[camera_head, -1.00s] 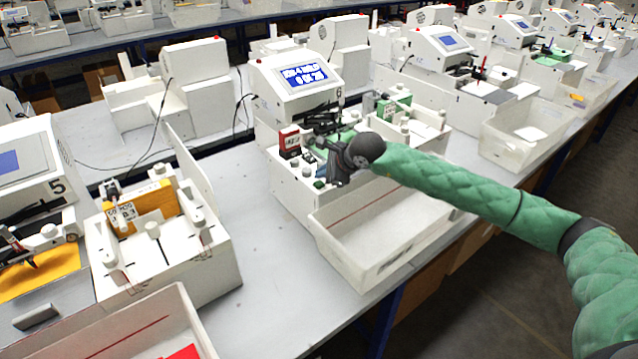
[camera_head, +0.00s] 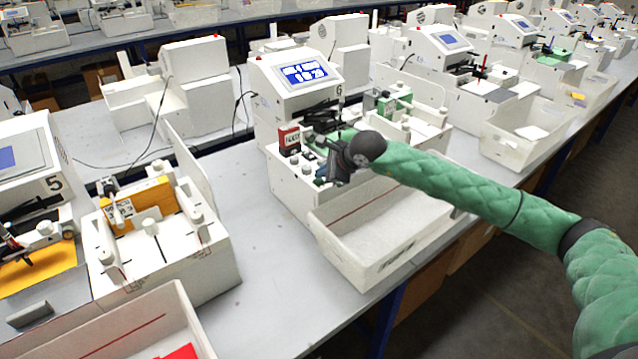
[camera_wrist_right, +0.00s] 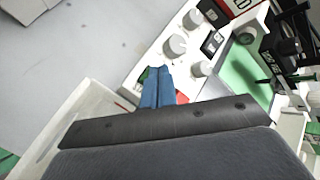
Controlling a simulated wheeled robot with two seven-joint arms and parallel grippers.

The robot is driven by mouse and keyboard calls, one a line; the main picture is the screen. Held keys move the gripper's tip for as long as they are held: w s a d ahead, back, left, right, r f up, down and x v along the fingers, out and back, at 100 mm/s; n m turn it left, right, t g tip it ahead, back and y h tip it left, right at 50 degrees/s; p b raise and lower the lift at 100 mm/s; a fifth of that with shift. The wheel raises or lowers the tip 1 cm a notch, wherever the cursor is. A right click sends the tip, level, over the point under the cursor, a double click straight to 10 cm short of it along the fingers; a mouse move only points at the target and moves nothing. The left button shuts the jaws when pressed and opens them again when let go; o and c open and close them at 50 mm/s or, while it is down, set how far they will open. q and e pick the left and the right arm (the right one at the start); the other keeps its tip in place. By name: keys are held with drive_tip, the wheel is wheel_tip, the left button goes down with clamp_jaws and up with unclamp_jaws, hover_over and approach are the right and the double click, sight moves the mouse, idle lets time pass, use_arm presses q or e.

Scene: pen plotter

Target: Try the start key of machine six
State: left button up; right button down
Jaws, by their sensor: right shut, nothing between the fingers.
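Machine six (camera_head: 290,88) is a white plotter with a tilted blue-and-white screen (camera_head: 304,74) and a "6" beside it. My right gripper (camera_wrist_right: 158,84) is shut and empty, its blue fingers together, pointing down at the front control panel (camera_wrist_right: 140,82). A bit of a green key (camera_wrist_right: 143,74) shows beside the fingertips, and a bit of red (camera_wrist_right: 181,98) shows on their other side. The fingers hide part of these, and I cannot tell whether they touch a key. In the head view my right gripper (camera_head: 322,173) is over the panel's front edge. My left gripper is not in view.
Grey-white knobs (camera_wrist_right: 174,46) stand on the panel near the fingers. A red box (camera_head: 289,139) stands at its left. A white bin (camera_head: 345,262) is in front of the machine. Machine five (camera_head: 30,165) is at left, with bare table (camera_head: 250,240) between.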

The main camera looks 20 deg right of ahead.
sight(323, 181)
drive_tip(key=shift+f+b, duration=0.45)
drive_tip(key=shift+b, duration=0.2)
idle(1.1)
drive_tip(key=shift+r, duration=0.1)
idle(0.3)
drive_tip(key=shift+r, duration=0.75)
drive_tip(key=shift+r, duration=0.1)
drive_tip(key=shift+r, duration=2.45)
